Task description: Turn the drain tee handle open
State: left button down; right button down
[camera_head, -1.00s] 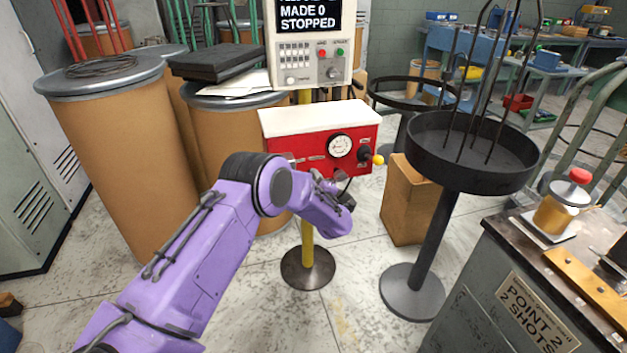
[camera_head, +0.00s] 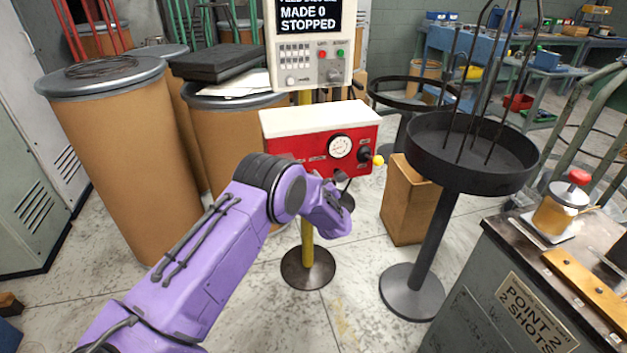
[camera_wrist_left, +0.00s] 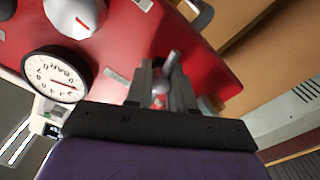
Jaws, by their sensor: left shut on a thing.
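The red box (camera_head: 310,152) with a white top stands on a yellow post. Its front carries a round pressure gauge (camera_head: 340,147), which also shows in the left wrist view (camera_wrist_left: 56,82). My left gripper (camera_head: 343,190) is at the lower front of the box. In the left wrist view the gripper (camera_wrist_left: 161,88) is shut on a small grey metal tee handle (camera_wrist_left: 171,59) against the red panel. The fingers cover part of the handle, so its exact angle is hard to tell. My right gripper is not in view.
A black knob and a yellow-tipped lever (camera_head: 377,160) stick out at the box's right. A control panel (camera_head: 309,60) reading STOPPED is above. A black round tray (camera_head: 470,178) on a stand is to the right; fibre drums (camera_head: 125,150) are to the left.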

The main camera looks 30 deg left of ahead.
pick_arm(q)
jog(key=m, duration=0.6)
jog(key=shift+m, duration=2.6)
jog(key=c, duration=1)
grip_release()
jog(key=v, duration=1)
jog(key=shift+s+d, duration=0.2)
jog(key=shift+s, duration=0.05)
